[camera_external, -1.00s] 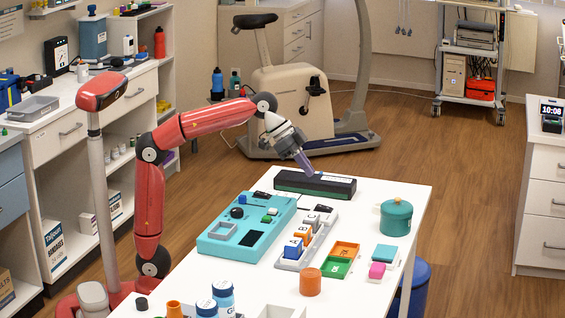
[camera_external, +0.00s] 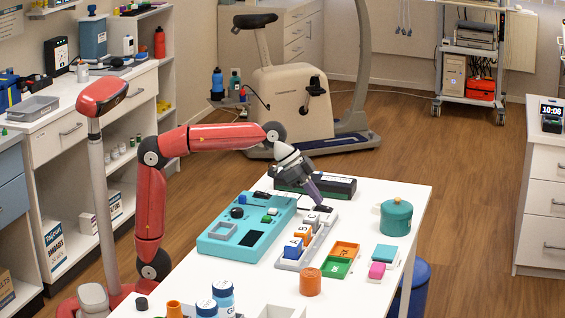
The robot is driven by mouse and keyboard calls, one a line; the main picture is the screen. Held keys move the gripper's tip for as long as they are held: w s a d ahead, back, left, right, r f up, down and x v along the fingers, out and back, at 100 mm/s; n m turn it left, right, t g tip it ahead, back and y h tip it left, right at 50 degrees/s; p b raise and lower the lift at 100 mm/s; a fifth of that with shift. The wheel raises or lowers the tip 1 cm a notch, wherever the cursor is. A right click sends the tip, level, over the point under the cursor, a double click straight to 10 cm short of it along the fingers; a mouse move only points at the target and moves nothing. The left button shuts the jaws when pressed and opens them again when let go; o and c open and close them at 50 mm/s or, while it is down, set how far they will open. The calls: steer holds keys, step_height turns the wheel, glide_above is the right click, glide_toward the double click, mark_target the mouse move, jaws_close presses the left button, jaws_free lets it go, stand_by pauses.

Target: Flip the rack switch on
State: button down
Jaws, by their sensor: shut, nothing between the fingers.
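A small dark switch (camera_external: 326,209) is at the rack's far end. My gripper (camera_external: 319,204) is shut and empty, pointing down at this dark switch. Its fingertips are at or just above the switch; I cannot tell whether they touch. The gripper partly hides the switch, and its on or off position is too small to tell.
A teal panel (camera_external: 222,245) lies left of the rack, and a long dark box (camera_external: 340,189) lies behind it. Orange (camera_external: 346,249) and green (camera_external: 336,267) trays, an orange cylinder (camera_external: 310,282) and a teal pot (camera_external: 396,218) stand to the right.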

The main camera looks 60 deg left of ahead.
steer(key=shift+a+f+b, duration=0.1)
steer(key=shift+f+b, duration=0.55)
steer(key=shift+b, duration=0.5)
steer(key=shift+s+r+t+h, duration=0.1)
steer(key=shift+r+t+h, duration=0.05)
steer(key=shift+t+h, duration=0.25)
steer(key=shift+r+p, duration=0.65)
steer(key=shift+r, duration=0.3)
steer(key=shift+r, duration=0.1)
steer(key=shift+r+p, duration=0.35)
steer(key=shift+p, duration=0.05)
steer(key=p+v, duration=0.2)
steer(key=v, duration=1)
steer(key=shift+a, duration=0.2)
steer(key=shift+s, duration=0.15)
